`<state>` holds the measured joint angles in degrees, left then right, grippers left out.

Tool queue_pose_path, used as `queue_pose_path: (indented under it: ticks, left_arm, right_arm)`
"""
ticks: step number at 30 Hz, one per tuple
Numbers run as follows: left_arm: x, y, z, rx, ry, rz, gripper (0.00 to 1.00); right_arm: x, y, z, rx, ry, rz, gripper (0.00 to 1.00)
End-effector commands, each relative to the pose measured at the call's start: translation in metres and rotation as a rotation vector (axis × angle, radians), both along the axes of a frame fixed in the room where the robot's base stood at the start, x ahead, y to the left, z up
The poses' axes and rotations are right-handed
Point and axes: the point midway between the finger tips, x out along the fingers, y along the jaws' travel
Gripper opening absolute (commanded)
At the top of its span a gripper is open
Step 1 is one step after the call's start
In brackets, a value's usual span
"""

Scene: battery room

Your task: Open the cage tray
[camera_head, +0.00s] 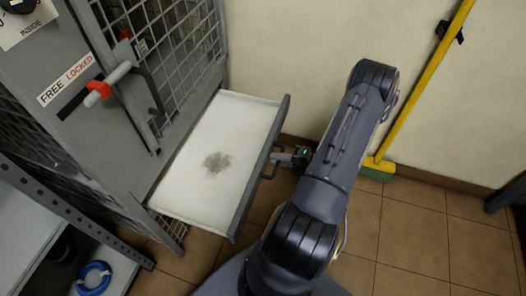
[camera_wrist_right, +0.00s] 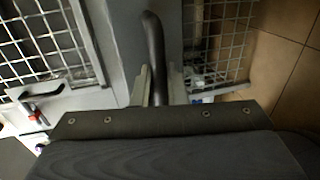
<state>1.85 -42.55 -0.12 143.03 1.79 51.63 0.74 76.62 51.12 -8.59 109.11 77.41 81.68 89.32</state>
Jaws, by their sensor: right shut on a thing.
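The cage tray (camera_head: 240,112) is pulled out from the grey mesh cage (camera_head: 180,45) in the head view. Its white inside shows a grey smudge and holds nothing else that I can see. My right gripper (camera_head: 279,157) is at the tray's front, shut on the dark tray handle (camera_head: 266,172). In the right wrist view the handle (camera_wrist_right: 153,50) runs up between the two fingers of my right gripper (camera_wrist_right: 157,85). My left gripper is not in view.
A red and grey latch (camera_head: 100,90) sits on the cage beside a "FREE LOCKED" label. A shelf with a blue ring (camera_head: 93,278) stands at lower left. A yellow-handled broom (camera_head: 415,95) leans on the wall at right.

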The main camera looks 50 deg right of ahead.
Motion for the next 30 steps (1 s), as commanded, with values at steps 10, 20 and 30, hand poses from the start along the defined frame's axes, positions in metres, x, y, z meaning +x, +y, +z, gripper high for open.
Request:
queue_pose_path:
  ticks: [10, 20, 30]
  left_arm:
    - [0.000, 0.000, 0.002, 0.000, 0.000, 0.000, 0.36]
    - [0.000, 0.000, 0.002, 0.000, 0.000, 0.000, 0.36]
    - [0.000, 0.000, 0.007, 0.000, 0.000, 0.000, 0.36]
  right_arm:
    - [-0.012, -0.005, 0.000, 0.000, -0.001, 0.001, 0.00]
    - [-0.011, -0.005, 0.000, -0.002, -0.001, 0.000, 0.17]
    - [-0.025, -0.012, 0.004, -0.002, 0.001, -0.004, 0.17]
